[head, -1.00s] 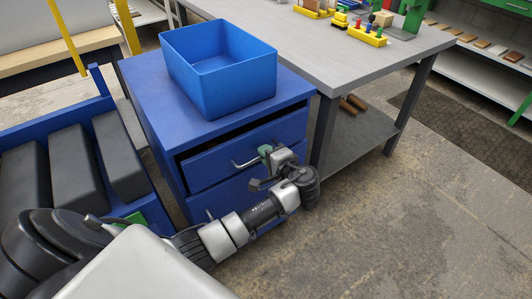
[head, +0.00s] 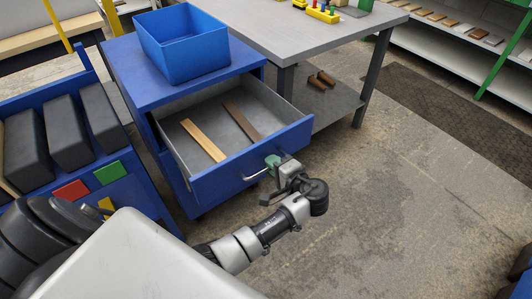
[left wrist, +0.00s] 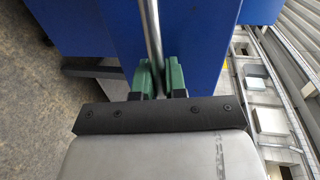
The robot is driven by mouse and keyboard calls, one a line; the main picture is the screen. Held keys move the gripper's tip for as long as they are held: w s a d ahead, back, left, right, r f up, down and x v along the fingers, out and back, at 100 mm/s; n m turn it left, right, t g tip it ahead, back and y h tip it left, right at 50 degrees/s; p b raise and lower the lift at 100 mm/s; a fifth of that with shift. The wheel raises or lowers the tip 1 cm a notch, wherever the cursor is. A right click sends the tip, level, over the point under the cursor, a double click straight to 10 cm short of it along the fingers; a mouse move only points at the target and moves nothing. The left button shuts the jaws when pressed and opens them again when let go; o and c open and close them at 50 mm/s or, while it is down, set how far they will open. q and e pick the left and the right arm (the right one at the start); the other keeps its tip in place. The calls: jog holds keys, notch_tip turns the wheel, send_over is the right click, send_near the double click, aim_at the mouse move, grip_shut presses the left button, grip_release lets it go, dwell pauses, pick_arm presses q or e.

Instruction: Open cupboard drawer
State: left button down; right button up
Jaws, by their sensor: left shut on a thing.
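The blue cupboard (head: 120,66) stands at the upper left of the head view. Its top drawer (head: 252,160) is pulled well out, and its grey inside shows. A light wooden board (head: 203,141) and a dark brown board (head: 242,121) lie in it, apart from each other. My left gripper (head: 272,161) is at the drawer front, shut on the metal handle (head: 254,176). In the left wrist view the handle bar (left wrist: 151,35) runs between the green fingertips (left wrist: 158,78). My right gripper is not in view.
An open blue bin (head: 185,62) sits on the cupboard top. A grey workbench (head: 300,40) stands behind, to the right. A blue rack with dark padded blocks (head: 65,132) is at the left. The floor (head: 400,190) at the right is clear.

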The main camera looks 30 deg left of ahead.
pick_arm(q)
jog(key=f+v, duration=0.1)
jog(key=v, duration=0.5)
jog(key=shift+s+d+f+p, duration=0.15)
jog(key=shift+d+f+p, duration=0.1)
jog(key=shift+p, duration=0.1)
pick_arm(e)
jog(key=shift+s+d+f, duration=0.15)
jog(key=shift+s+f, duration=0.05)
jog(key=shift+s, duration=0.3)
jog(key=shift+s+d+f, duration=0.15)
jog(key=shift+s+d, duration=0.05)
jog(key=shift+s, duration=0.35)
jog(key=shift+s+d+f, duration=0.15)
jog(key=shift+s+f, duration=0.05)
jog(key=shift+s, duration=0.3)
pick_arm(q)
jog(key=c, duration=1.2)
grip_release()
jog(key=shift+r, duration=0.1)
